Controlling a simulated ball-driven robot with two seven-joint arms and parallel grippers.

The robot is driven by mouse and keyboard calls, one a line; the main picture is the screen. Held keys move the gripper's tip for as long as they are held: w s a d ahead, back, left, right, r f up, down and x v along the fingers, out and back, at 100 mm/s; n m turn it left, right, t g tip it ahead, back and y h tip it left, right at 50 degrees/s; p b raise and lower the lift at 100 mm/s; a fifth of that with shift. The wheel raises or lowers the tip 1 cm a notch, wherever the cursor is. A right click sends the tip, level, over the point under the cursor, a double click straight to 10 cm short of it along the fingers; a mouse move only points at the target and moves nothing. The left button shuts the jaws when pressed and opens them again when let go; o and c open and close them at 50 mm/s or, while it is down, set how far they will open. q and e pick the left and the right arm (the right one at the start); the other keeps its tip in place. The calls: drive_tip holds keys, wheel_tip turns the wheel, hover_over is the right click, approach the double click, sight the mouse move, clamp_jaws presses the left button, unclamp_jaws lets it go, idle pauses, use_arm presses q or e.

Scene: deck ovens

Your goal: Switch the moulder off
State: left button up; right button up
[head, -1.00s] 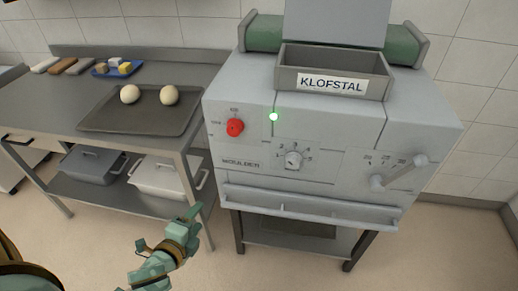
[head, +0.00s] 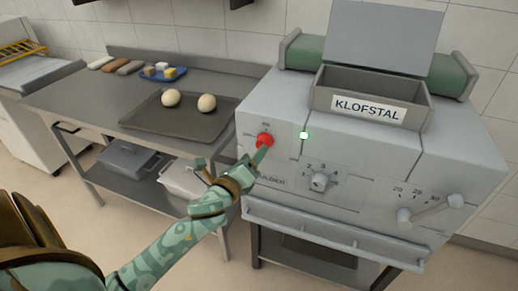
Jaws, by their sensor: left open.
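The moulder (head: 345,185) is a pale grey machine on the right, with a hopper labelled KLOFSTAL on top. Its red knob (head: 265,139) is on the left of the front panel, with small markings around it that I cannot read. A small pale green lamp (head: 304,135) glows right of the knob. My left gripper (head: 236,170) is open and empty in front of the panel's left side. One fingertip overlaps the knob's lower edge; I cannot tell whether it touches. The fingers partly cover the MOULDER lettering. My right gripper is not in view.
A numbered grey dial (head: 320,182) and a lever (head: 430,210) are further right on the panel. A steel table (head: 80,100) on the left carries a dark tray (head: 180,125) with two dough balls. Lidded bins stand on its lower shelf.

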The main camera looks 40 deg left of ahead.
use_arm(q)
drive_tip(key=w, duration=0.4)
drive_tip(key=shift+w+a, duration=0.15)
drive_tip(key=shift+a, duration=0.1)
drive_tip(key=c, duration=1)
